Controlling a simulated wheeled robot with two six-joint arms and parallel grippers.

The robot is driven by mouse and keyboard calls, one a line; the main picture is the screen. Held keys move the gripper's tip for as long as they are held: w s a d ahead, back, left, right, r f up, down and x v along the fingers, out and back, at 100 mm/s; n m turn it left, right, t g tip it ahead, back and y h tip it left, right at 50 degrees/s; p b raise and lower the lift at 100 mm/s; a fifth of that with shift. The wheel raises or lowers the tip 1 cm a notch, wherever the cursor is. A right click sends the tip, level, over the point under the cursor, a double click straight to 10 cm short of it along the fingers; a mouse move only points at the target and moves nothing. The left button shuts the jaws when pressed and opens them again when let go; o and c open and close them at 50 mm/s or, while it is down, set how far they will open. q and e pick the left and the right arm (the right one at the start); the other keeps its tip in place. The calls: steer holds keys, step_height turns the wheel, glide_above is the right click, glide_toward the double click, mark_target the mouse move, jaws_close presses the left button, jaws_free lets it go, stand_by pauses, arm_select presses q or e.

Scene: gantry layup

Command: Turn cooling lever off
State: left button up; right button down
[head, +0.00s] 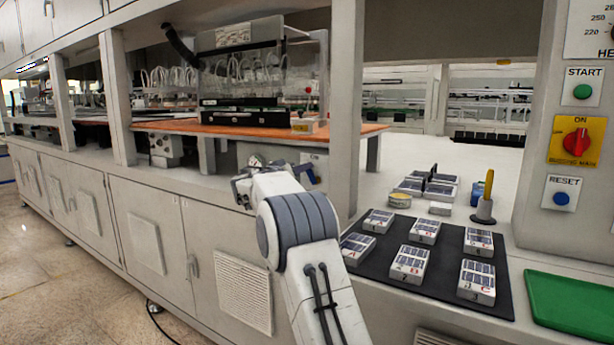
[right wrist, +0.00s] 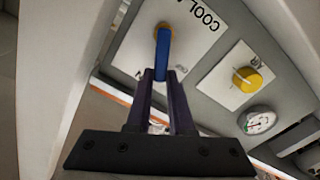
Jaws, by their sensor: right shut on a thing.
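The cooling lever (right wrist: 163,48) is a blue handle on a white plate (right wrist: 196,30) in the right wrist view. Part of the word "COOL" shows on the plate. My right gripper (right wrist: 164,80) is shut on the lever's free end, with its dark fingers on either side. The lever points from its pivot toward the gripper. In the head view my right arm reaches to the panel under the orange shelf, and the wrist hides much of the panel and grip. My left gripper is not in view.
A yellow knob (right wrist: 246,80) and a round gauge (right wrist: 258,121) sit beside the lever's plate. An upright post (head: 346,110) stands right of the panel. A dark mat (head: 440,265) with several labelled boxes and a green tray (head: 575,305) lie on the counter at right.

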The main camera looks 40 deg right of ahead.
steer(key=shift+w+a+f+n+b, duration=0.35)
steer(key=shift+f+n, duration=0.4)
steer(key=shift+n, duration=1.3)
steer(key=shift+w+a+f+n+b, duration=0.1)
steer(key=shift+w+f+n+b, duration=0.35)
steer(key=shift+n, duration=1.55)
steer(key=shift+w+a+f+n+b, duration=0.1)
steer(key=shift+w+a+f+n, duration=0.25)
steer(key=shift+f+n, duration=1.2)
steer(key=shift+w+d+r+n, duration=0.1)
steer(key=shift+r+n, duration=0.4)
steer(key=shift+n, duration=0.1)
steer(key=c, duration=0.8)
jaws_free()
steer(key=shift+d, duration=0.1)
steer(key=b+v, duration=0.1)
steer(key=v, duration=0.9)
steer(key=shift+s+a, duration=0.2)
